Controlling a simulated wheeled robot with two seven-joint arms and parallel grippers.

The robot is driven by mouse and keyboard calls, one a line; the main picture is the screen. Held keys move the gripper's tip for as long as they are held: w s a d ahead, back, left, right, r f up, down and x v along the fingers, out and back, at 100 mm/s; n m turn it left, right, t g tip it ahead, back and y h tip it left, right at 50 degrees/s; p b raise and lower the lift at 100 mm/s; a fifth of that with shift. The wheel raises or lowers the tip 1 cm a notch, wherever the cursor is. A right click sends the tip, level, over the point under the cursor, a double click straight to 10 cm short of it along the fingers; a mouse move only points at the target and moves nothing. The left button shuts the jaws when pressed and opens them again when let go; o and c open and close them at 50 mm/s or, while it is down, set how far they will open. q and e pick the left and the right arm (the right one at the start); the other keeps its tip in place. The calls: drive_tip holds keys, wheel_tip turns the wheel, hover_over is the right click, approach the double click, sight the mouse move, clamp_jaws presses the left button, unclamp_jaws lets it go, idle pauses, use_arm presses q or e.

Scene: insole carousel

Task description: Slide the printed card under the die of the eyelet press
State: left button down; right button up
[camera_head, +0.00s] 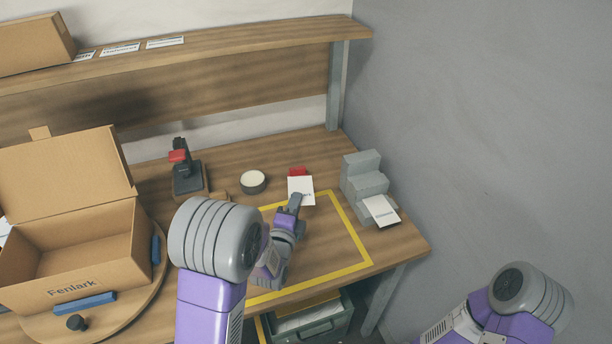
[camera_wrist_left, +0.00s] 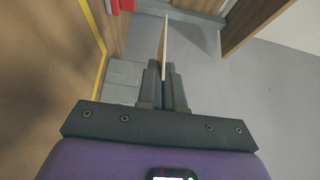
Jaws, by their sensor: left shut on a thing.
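The printed card (camera_head: 300,186) is white and is held upright above the right part of the table in the head view. It shows edge-on as a thin strip in the left wrist view (camera_wrist_left: 162,42). My left gripper (camera_head: 297,202) is shut on the card's lower edge; its fingers (camera_wrist_left: 161,82) are together around it in the wrist view. The eyelet press (camera_head: 187,172), dark with a red part on top, stands at the back of the table, left of the card and well apart from it. Its die is too small to make out. My right gripper is out of view.
A round dark tin (camera_head: 253,182) with a pale top stands between press and card. A red object (camera_head: 297,171) shows behind the card. A grey stepped block (camera_head: 363,177) bears another white card (camera_head: 381,210) at right. An open carton (camera_head: 122,258) sits on a round turntable (camera_head: 120,315) at left.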

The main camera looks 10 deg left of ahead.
sight(307, 184)
use_arm(q)
drive_tip(key=w+r+y, duration=0.1)
drive_tip(key=w, duration=0.1)
drive_tip(key=w+d+r+n+y, duration=0.1)
drive_tip(key=w, duration=0.2)
drive_tip(key=w+r+n+y, duration=0.1)
drive_tip(key=w+r, duration=0.1)
drive_tip(key=shift+w+d, duration=0.15)
drive_tip(key=shift+w, duration=0.25)
drive_tip(key=w+d+r, duration=0.4)
drive_tip(key=d, duration=0.3)
drive_tip(key=w+d+r+n+y, duration=0.1)
drive_tip(key=w+d+r, duration=0.3)
drive_tip(key=d, duration=0.4)
drive_tip(key=shift+d+g+y, duration=0.25)
drive_tip(key=shift+g+y, duration=0.05)
wheel_tip(307, 184, down, 8)
drive_tip(key=b, duration=0.3)
drive_tip(key=shift+f, duration=0.15)
drive_tip(key=shift+a+f, duration=0.1)
drive_tip(key=shift+f, duration=0.5)
